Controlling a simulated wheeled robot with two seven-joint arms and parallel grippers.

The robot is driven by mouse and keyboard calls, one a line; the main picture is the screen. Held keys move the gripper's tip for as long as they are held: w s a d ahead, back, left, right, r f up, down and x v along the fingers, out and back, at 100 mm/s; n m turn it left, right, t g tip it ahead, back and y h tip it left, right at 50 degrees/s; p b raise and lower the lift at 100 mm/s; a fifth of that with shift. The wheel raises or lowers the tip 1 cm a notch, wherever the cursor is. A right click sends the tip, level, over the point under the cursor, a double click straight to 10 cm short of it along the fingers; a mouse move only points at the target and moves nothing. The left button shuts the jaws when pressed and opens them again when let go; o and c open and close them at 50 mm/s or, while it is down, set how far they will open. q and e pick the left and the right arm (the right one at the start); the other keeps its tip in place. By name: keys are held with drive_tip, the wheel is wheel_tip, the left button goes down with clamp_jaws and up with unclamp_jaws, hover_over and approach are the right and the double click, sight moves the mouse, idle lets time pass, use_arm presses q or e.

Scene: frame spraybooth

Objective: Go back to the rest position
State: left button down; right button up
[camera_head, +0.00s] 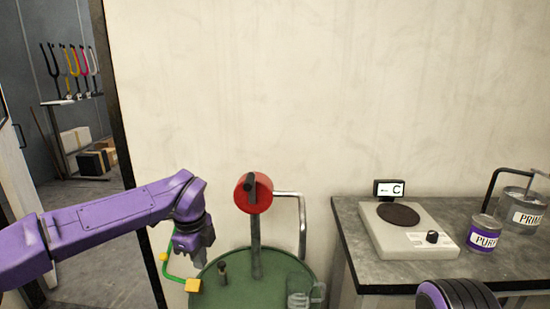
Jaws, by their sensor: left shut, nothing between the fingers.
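My left arm comes in from the left, and its gripper (191,246) points down beside the left rim of a green round drum top (240,291). The gripper is shut and holds nothing. A bent green rod with yellow blocks (193,285) is right behind and below it; I cannot tell whether they touch. A purple and black part of my own body shows at the bottom right edge. My right gripper is not in view.
On the drum stand a grey post with a red disc (253,193), a silver pipe (302,225), a small brown piece (222,272) and a clear jug (299,294). A grey table (352,225) at right holds a hot plate (408,232), a purple-labelled can (484,233) and a primer pot (522,213).

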use_arm(q)
drive_tip(key=s+f+m+t+y+p, duration=0.1)
drive_tip(key=s+f+m+t+y, duration=0.15)
drive_tip(key=f+m, duration=0.95)
drive_tip(key=s+f+m+t+y, duration=0.2)
drive_tip(key=s+f+m+t, duration=0.2)
drive_tip(key=f+m, duration=0.8)
drive_tip(key=s+a+f+m+g+h+p, duration=0.1)
drive_tip(key=s+f+m, duration=0.1)
drive_tip(key=s+m, duration=0.45)
drive_tip(key=s+a+f+m+h, duration=0.1)
drive_tip(key=s+a+f+m, duration=0.15)
drive_tip(key=s+m, duration=0.45)
drive_tip(key=s+a+f+m+g, duration=0.1)
drive_tip(key=s+a+m, duration=0.2)
drive_tip(key=s, duration=0.5)
drive_tip(key=s+a+f+m+g+p, duration=0.1)
drive_tip(key=s+a+m, duration=0.3)
drive_tip(key=s, duration=0.4)
drive_tip(key=shift+s+a+f+g+y, duration=0.35)
drive_tip(key=shift+a+g+y, duration=0.1)
drive_tip(key=shift+a+g, duration=0.3)
